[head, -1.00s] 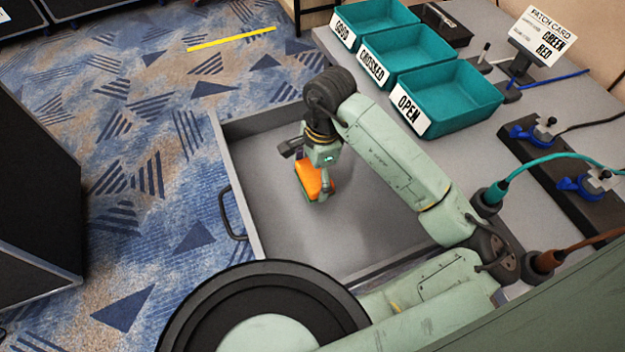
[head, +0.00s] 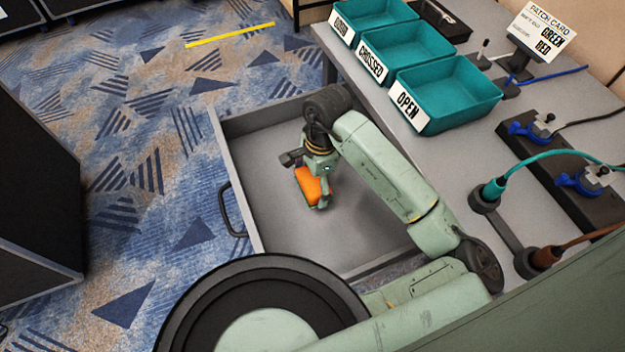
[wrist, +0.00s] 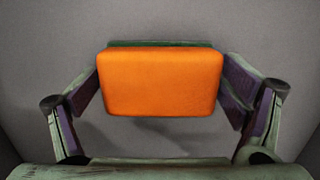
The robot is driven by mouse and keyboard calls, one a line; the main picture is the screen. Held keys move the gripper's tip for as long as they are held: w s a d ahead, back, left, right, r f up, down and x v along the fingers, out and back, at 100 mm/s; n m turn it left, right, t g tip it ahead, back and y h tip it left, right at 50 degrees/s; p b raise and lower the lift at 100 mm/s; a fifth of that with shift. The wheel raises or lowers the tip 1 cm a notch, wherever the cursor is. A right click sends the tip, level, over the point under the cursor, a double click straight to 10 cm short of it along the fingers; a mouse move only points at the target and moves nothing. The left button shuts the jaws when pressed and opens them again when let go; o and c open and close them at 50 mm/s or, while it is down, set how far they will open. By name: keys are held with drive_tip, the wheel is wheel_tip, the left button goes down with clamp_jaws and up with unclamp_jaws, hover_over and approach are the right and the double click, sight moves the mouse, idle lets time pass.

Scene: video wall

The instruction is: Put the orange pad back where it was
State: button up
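The orange pad (head: 312,186) is inside the open grey drawer (head: 283,231), below my gripper (head: 314,184). In the wrist view the orange pad (wrist: 160,82) fills the middle, with a dark green strip along its far edge. The fingers of my gripper (wrist: 162,88) stand on both sides of the pad, close to its left and right edges, and appear to press on it. A shadow shows on the drawer floor below the pad. How far it is above the floor is hard to tell.
Teal bins labelled GOOD, CROSSED (head: 406,52) and OPEN (head: 455,90) stand on the grey table beyond the drawer. A patch card (head: 543,32) and cable sockets are at the right. The drawer's walls surround my gripper; much of its floor is bare.

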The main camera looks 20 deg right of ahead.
drive_tip(key=shift+o, duration=0.6)
drive_tip(key=shift+r+p, duration=0.2)
drive_tip(key=shift+p, duration=0.1)
wheel_tip(320, 180, up, 12)
drive_tip(key=d+b, duration=0.1)
drive_tip(key=b, duration=0.1)
drive_tip(key=shift+d, duration=0.2)
drive_tip(key=shift+f, duration=0.15)
